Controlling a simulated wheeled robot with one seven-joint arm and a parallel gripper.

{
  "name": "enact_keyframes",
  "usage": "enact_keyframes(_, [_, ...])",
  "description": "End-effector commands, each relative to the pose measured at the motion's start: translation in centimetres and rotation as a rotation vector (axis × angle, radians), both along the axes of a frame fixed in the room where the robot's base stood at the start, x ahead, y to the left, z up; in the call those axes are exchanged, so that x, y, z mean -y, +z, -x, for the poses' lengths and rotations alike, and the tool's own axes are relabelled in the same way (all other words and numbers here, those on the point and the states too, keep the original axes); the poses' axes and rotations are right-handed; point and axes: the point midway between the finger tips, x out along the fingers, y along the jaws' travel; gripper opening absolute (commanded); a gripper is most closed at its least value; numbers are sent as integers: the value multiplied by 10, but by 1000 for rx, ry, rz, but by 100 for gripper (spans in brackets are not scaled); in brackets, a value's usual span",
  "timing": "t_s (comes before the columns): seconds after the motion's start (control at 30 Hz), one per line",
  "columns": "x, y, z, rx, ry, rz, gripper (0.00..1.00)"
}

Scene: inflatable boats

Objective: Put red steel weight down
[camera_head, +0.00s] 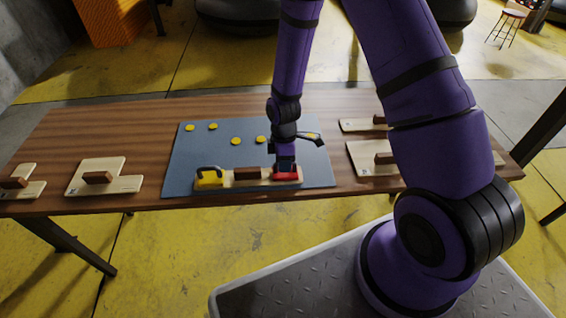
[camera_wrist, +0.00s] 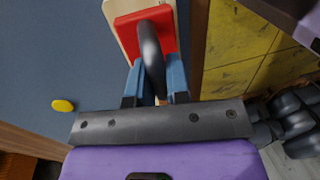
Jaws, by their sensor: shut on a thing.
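The red steel weight (camera_head: 286,173) is a red block with a dark arched handle, at the right end of a pale wooden board on the blue mat. In the wrist view the red weight (camera_wrist: 126,33) lies over the end of the pale board (camera_wrist: 110,14). It looks level and at the board's surface, but I cannot tell whether it touches. My gripper (camera_head: 286,162) points down over it. In the wrist view my gripper's blue fingers (camera_wrist: 156,80) are shut on the weight's dark handle. The fingers partly hide the handle's near end.
A yellow weight (camera_head: 208,178) and a brown block (camera_head: 247,173) sit on the same board. Several yellow discs (camera_head: 236,141) lie on the blue mat (camera_head: 200,150). Pale boards with brown blocks stand on the wooden table (camera_head: 75,135) at both sides.

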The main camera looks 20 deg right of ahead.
Motion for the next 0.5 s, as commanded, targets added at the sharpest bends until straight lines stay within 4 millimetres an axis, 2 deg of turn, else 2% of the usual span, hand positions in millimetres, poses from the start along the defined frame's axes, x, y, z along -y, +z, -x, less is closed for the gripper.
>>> enact_keyframes(0.1, [0,-2,0,0,0,0,0])
enact_keyframes(0.13, [0,-2,0,0,0,0,21])
enact_keyframes(0.2, [0,-2,0,0,0,0,37])
enact_keyframes(0.23, [0,-2,0,0,0,0,42])
enact_keyframes(0.5, [0,-2,0,0,0,0,42])
